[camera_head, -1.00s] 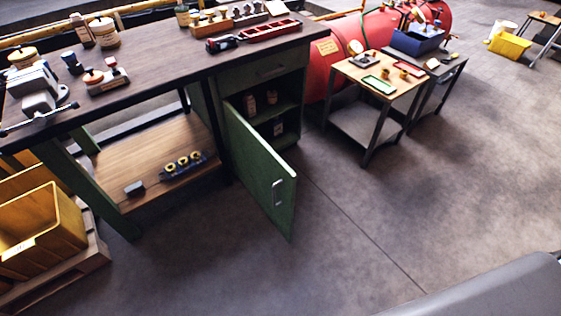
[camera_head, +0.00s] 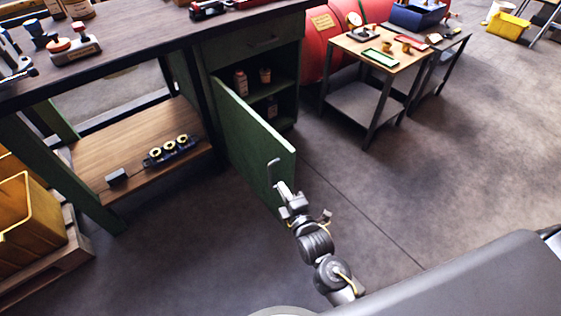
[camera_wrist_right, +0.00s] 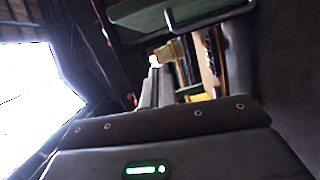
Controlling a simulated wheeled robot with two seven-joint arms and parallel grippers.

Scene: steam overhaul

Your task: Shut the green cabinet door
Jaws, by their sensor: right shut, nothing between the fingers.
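The green cabinet door (camera_head: 250,135) stands wide open, swung out from the cabinet (camera_head: 256,60) under the workbench. Its metal bar handle (camera_head: 273,171) is near the free edge. My right gripper (camera_head: 284,187) is shut and empty, its tips at or just in front of the door's outer face, below the handle. I cannot tell whether they touch it. In the right wrist view a green panel with a bar handle (camera_wrist_right: 210,20) fills the top, and the gripper fingers (camera_wrist_right: 157,88) point towards it. My left gripper is out of view.
Bottles (camera_head: 241,82) stand on the cabinet's inner shelf. A wooden shelf (camera_head: 140,150) under the bench holds small parts. A yellow crate (camera_head: 35,225) is at the left. A small trolley table (camera_head: 360,98) stands right of the cabinet. The floor between door and trolley is clear.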

